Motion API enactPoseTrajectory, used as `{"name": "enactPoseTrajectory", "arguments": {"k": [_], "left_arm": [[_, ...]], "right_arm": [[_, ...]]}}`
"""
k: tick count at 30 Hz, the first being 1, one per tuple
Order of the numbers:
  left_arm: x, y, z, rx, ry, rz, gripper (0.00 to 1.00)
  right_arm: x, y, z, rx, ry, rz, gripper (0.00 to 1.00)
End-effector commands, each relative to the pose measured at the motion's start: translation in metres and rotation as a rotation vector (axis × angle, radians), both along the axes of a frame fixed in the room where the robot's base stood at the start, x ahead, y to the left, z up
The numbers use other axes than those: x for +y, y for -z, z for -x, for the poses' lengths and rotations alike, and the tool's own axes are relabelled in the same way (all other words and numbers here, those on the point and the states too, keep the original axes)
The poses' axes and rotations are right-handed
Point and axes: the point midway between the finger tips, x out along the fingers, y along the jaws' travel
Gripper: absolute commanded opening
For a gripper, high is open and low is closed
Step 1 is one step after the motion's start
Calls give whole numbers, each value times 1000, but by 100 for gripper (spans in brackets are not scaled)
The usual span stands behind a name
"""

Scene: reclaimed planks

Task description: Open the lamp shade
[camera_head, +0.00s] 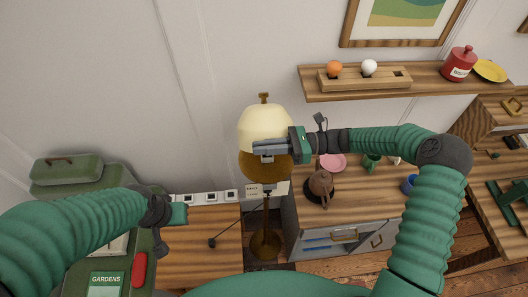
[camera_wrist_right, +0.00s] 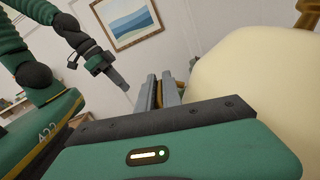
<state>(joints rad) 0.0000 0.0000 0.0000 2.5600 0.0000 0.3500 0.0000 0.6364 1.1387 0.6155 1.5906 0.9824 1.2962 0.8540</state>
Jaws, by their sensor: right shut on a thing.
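The lamp shade (camera_head: 266,122) is a cream dome with a gold finial on top, and an amber-brown part (camera_head: 262,167) shows below it. In the right wrist view the shade (camera_wrist_right: 260,85) fills the right side. My right gripper (camera_head: 258,148) lies across the front of the shade at its lower edge. Its fingers (camera_wrist_right: 163,92) are shut on a small brass-coloured part of the lamp shade, mostly hidden between them. The brass lamp stand (camera_head: 266,240) rises from below. My left gripper (camera_head: 180,213) is low at the left, away from the lamp; its jaws are unclear.
A wall shelf (camera_head: 430,83) with balls in a wooden rack is at upper right. A cabinet (camera_head: 345,230) with a brown teapot (camera_head: 320,185) stands right of the lamp. A wooden side table (camera_head: 205,255) and a power strip (camera_head: 207,197) are left of it.

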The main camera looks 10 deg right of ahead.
Motion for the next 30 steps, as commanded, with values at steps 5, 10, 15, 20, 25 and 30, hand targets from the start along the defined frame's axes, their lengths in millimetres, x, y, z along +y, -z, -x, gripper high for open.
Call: {"name": "enactPoseTrajectory", "arguments": {"k": [5,10,15,20,25,30], "left_arm": [[0,0,0,0,0,0,0],[0,0,0,0,0,0,0],[0,0,0,0,0,0,0],[0,0,0,0,0,0,0],[0,0,0,0,0,0,0],[0,0,0,0,0,0,0]], "right_arm": [[0,-1,-1,-1,0,0,0],[0,-1,-1,-1,0,1,0],[0,-1,-1,-1,1,1,23],[0,-1,-1,-1,0,1,31],[0,-1,-1,-2,1,1,31],[0,-1,-1,-2,1,1,31]]}}
